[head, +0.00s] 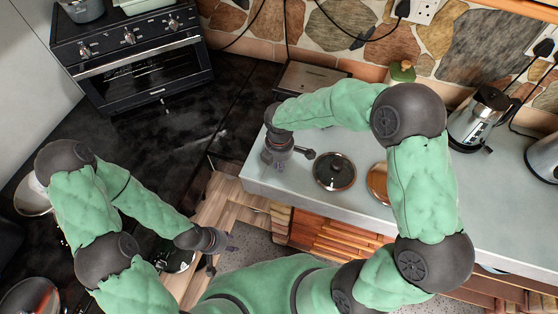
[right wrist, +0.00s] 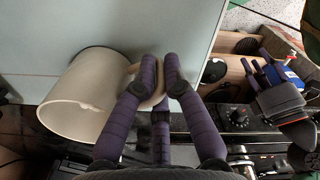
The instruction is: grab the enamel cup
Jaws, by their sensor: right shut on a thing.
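The enamel cup (right wrist: 80,95), cream-white and tilted in the picture, shows in the right wrist view, with its opening toward the lower left. My right gripper (right wrist: 160,78) has its purple-grey fingers closed on the cup's handle, on the right side of the cup body. In the head view my right gripper (head: 280,158) is at the left end of the grey counter, and I cannot make out the cup there. My left gripper (head: 218,242) hangs low near the wooden drawers, away from the cup; its fingers are too small to read.
On the grey counter (head: 300,190) a dark round lid (head: 334,171) lies just right of my right gripper. A steel kettle (head: 480,118) stands farther right. A toaster (head: 310,80) is behind my right forearm. A black oven (head: 135,60) stands at the back left.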

